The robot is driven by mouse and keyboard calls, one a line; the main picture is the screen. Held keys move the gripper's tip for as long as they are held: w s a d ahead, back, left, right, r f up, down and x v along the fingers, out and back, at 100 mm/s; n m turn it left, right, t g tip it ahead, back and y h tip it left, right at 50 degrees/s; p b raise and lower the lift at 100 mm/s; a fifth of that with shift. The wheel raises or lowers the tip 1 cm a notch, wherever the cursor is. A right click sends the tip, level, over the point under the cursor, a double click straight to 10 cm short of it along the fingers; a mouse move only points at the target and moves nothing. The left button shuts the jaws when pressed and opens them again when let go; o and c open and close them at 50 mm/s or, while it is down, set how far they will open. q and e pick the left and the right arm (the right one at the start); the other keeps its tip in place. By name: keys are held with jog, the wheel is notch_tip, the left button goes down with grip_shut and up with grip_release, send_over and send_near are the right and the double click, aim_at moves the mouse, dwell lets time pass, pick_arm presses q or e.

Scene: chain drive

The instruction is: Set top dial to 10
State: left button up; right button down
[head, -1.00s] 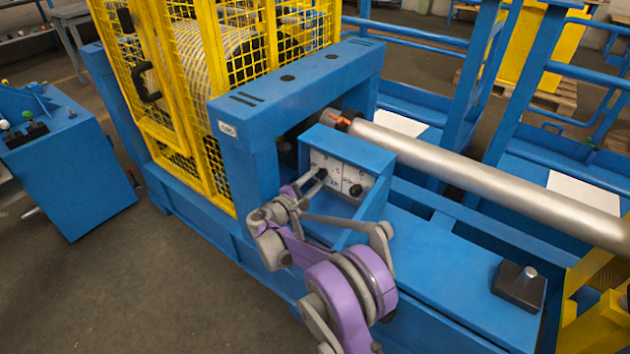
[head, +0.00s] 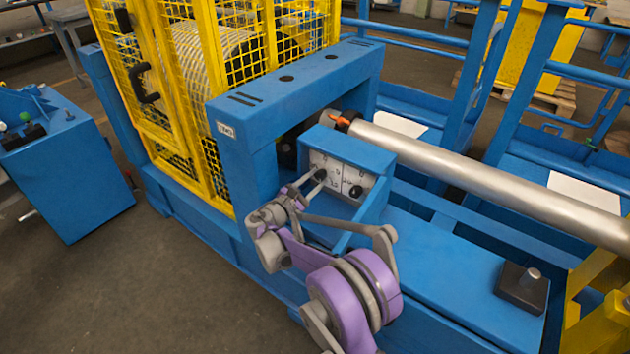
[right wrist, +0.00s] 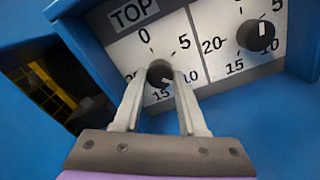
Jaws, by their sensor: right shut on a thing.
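The dial panel (head: 340,173) is a white plate on a blue housing. In the right wrist view, the left dial carries the label TOP (right wrist: 133,12) and a black knob (right wrist: 159,73) with numbers around it. A small white mark shows low on the knob, seemingly toward the 10 to 15 side; I cannot read it exactly. My right gripper (right wrist: 160,88) is shut on this knob, one finger on each side. The fingers partly cover the 20 and stand near the 10 and 15. In the head view, my right gripper (head: 314,184) reaches the panel from below left.
A blue frame post (head: 252,165) stands left of the panel. A metal roller (head: 480,170) runs behind. A black block (head: 521,288) sits on the blue ledge at right.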

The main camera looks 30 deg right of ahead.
jog(key=shift+c, duration=2.3)
grip_release()
jog(key=p+v, duration=0.1)
jog(key=v, duration=1)
jog(key=shift+f, duration=0.15)
